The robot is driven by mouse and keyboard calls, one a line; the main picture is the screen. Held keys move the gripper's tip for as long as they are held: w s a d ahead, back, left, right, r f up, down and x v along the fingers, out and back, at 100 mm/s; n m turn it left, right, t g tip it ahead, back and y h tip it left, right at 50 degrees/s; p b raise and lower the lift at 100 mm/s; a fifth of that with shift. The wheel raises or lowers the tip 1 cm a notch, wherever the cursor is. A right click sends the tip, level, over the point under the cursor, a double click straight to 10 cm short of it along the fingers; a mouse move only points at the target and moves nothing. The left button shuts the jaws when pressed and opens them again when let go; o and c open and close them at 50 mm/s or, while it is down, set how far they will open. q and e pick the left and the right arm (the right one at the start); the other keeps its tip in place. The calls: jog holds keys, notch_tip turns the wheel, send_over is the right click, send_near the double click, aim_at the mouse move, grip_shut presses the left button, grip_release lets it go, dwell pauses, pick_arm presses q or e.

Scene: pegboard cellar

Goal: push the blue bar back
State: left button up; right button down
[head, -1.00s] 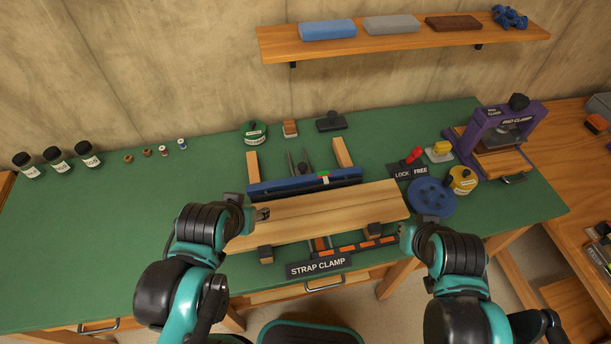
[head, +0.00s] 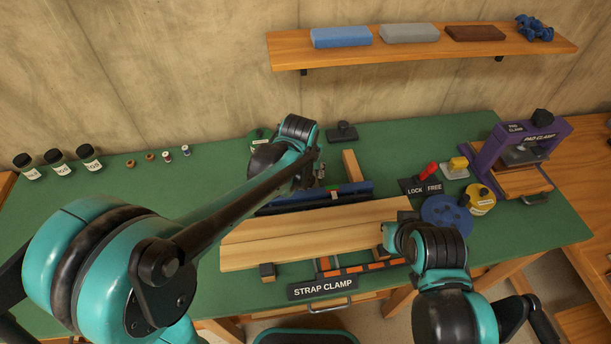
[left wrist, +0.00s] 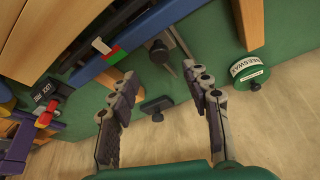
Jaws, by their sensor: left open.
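The blue bar (head: 356,188) lies across the strap clamp behind two pale boards (head: 315,230). My left forearm hides its left part. In the left wrist view the bar (left wrist: 141,38) runs diagonally, with a red, white and green marker on it. My left gripper (left wrist: 160,72) is open and empty above the bench. A dark knob on a metal rod (left wrist: 159,52) shows between its fingers, beside the bar. In the head view this gripper is mostly hidden behind my arm. My right gripper (head: 389,236) is by the boards' right front end; its fingers are too unclear to judge.
A LOCK/FREE plate with a red lever (head: 427,171) stands right of the bar. A blue disc (head: 447,216), yellow tin (head: 481,199) and purple press (head: 523,150) are farther right. A green tin (left wrist: 249,72) and dark-handled block (left wrist: 156,106) lie behind.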

aim_at(310, 178)
pick_arm(q)
jog(key=b+x, duration=0.2)
jog(key=x, duration=0.5)
jog(key=shift+f+b, duration=0.1)
jog(key=shift+b, duration=0.25)
jog(key=shift+w, duration=0.1)
grip_shut()
